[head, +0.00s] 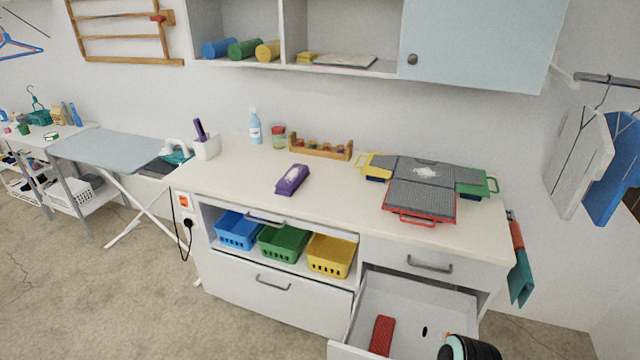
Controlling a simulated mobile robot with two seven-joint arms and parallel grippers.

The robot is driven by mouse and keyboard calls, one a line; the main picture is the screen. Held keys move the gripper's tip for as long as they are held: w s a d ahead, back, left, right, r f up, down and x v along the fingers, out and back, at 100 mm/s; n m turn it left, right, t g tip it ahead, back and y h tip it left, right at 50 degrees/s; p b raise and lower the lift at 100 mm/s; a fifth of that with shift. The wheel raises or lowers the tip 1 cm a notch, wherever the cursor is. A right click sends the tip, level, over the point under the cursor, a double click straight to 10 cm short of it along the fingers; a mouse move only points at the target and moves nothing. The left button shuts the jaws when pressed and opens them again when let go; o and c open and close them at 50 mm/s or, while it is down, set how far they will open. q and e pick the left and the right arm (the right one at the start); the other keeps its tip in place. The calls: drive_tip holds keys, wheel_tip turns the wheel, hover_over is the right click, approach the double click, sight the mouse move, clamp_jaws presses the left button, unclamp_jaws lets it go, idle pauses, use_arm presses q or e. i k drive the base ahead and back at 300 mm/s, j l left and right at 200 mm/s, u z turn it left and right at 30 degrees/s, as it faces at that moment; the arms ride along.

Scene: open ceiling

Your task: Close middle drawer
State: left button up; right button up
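An open white drawer (397,298) sticks out from the right part of the white cabinet, below a shut top drawer (432,263) with a grey handle. A red ribbed object (381,336) lies inside the open drawer, and a small dark oval shows near it. The drawer's front panel is only partly in view and is cut off by the bottom edge. A dark rounded part of what looks like my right arm shows at the bottom, over the drawer's right side. No fingertips of either gripper are in view.
Blue (238,230), green (283,243) and yellow (331,256) baskets stand on the cabinet's open shelf. A shut wide drawer (275,288) lies below them. A towel (519,265) hangs at the cabinet's right side.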

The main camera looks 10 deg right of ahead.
sight(413, 306)
drive_tip(key=z, duration=1.3)
